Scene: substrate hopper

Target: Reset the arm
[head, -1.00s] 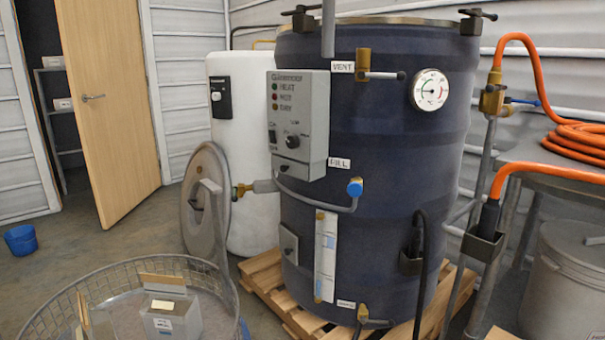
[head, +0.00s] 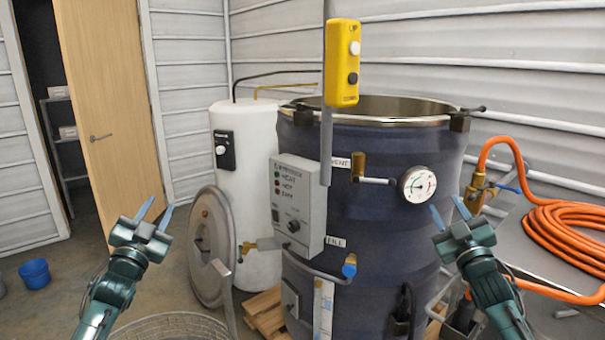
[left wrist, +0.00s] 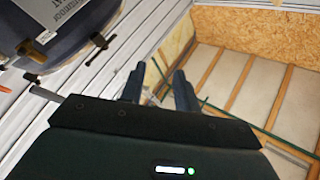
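My left gripper (head: 153,210) is raised at the left in the head view, with its two blue-tipped fingers apart and nothing between them. Its fingers also show in the left wrist view (left wrist: 160,88), apart and empty. My right gripper (head: 450,212) is raised at the right in the head view, in front of the dark blue hopper tank (head: 385,245), with fingers apart and empty. The tank stands in the middle, open at the top, with a grey control box (head: 297,205) and a round gauge (head: 418,184) on its side.
A yellow pendant (head: 342,62) with two buttons hangs in front of the tank's rim. A round lid (head: 210,245) leans beside the white cylinder (head: 255,150). A wire basket (head: 170,325) is at the lower left. An orange hose (head: 565,225) lies coiled at the right. Floor is free near the blue bucket (head: 35,273).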

